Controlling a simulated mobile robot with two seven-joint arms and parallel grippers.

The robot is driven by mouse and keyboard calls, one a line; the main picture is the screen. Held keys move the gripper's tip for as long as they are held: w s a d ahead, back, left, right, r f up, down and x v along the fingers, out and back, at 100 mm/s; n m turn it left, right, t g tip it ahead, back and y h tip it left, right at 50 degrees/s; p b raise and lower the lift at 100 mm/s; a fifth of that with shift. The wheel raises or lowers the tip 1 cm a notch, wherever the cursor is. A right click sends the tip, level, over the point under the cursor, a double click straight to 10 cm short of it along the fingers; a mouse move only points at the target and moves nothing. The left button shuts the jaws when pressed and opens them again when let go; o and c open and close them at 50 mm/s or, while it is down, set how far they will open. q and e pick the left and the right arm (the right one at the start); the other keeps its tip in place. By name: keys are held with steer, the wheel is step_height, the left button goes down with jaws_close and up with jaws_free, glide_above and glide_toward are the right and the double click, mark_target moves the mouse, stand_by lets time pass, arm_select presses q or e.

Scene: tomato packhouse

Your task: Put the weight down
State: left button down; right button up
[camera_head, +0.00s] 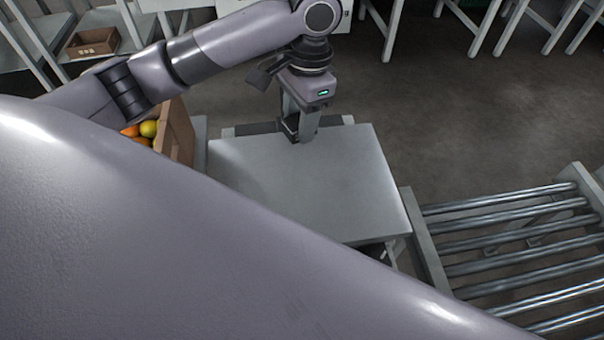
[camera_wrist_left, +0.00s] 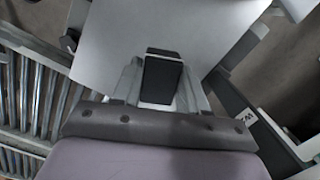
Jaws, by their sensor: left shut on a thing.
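My left gripper (camera_head: 300,133) hangs fingers-down over the back edge of a pale grey flat plate (camera_head: 310,190). In the left wrist view, the same gripper (camera_wrist_left: 160,85) is shut on a dark block, the weight (camera_wrist_left: 162,77), held between its two grey fingers. The plate (camera_wrist_left: 135,38) shows beyond the weight. In the head view the fingers mostly hide the weight, and only a dark part (camera_head: 289,127) shows beside them. I cannot tell whether the weight touches the plate. My right gripper is not in view.
A roller conveyor (camera_head: 520,250) stands to the right of the plate. A brown crate (camera_head: 179,135) with orange and yellow-green tomatoes (camera_head: 148,128) is at the left, partly behind my arm. Most of the plate is bare. White-legged tables stand at the back.

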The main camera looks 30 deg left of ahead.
arm_select(q)
steer(key=b, duration=0.1)
glide_above(298, 182)
step_height(298, 182, down, 9)
steer(key=shift+w+d+f, duration=0.1)
steer(key=shift+w+d, duration=0.05)
step_height(298, 182, down, 5)
steer(key=shift+f+b, duration=0.15)
steer(key=shift+b, duration=0.5)
steer(key=shift+f, duration=0.35)
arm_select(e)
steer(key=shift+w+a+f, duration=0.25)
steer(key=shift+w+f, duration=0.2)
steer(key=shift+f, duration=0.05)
arm_select(q)
steer(key=shift+f, duration=0.15)
steer(key=c, duration=0.6)
jaws_free()
steer(key=shift+f, duration=0.1)
steer(key=shift+c, duration=0.2)
steer(key=shift+o, duration=0.2)
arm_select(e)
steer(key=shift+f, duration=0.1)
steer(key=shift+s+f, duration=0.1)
